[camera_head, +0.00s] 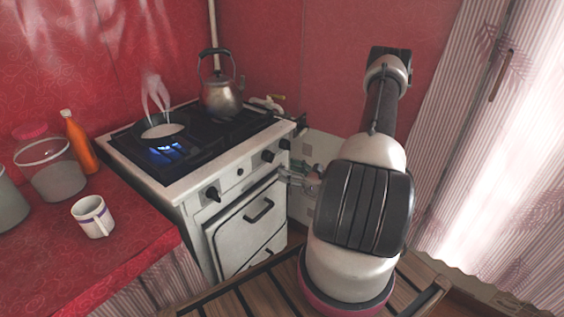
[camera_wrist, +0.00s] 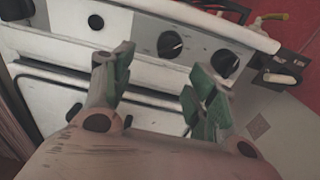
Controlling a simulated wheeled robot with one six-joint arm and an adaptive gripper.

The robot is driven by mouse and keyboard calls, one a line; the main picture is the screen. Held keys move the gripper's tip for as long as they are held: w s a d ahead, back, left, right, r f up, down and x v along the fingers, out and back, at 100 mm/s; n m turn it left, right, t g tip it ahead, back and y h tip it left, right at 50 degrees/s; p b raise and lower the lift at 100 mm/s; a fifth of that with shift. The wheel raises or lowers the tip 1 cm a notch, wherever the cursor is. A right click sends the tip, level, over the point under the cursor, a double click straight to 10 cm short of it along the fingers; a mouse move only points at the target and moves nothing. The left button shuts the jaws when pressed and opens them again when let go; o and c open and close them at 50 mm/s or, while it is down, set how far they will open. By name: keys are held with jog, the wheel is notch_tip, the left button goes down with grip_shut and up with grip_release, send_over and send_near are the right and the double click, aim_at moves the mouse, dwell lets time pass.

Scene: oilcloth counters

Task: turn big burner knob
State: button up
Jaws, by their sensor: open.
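The white stove (camera_head: 170,185) has a front panel with black knobs: a left knob (camera_head: 212,194), a small round button-like one (camera_head: 240,171), and two on the right, an inner knob (camera_head: 267,155) and an outer knob (camera_head: 285,143). No label shows which is the big burner's. My gripper (camera_head: 288,175) is open and empty, just in front of the panel's right end and lower than the knobs. In the wrist view, my gripper's green-padded fingers (camera_wrist: 158,75) are apart. The inner right knob (camera_wrist: 170,44) shows beyond the gap, and the outer right knob (camera_wrist: 225,62) beyond the right finger.
A blue flame (camera_head: 166,153) burns at the front of the stove top, beside a steaming pan (camera_head: 162,130). A kettle (camera_head: 222,96) stands at the back. An oven handle (camera_head: 259,211) sticks out below the panel. A mug (camera_head: 93,218) stands on the red counter (camera_head: 130,240) at left.

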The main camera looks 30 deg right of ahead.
aim_at(269, 157)
jog(key=d+x, duration=0.1)
jog(key=x, duration=0.7)
jog(key=shift+w+r+t, duration=0.3)
jog(key=shift+r, duration=0.2)
jog(key=c, duration=1)
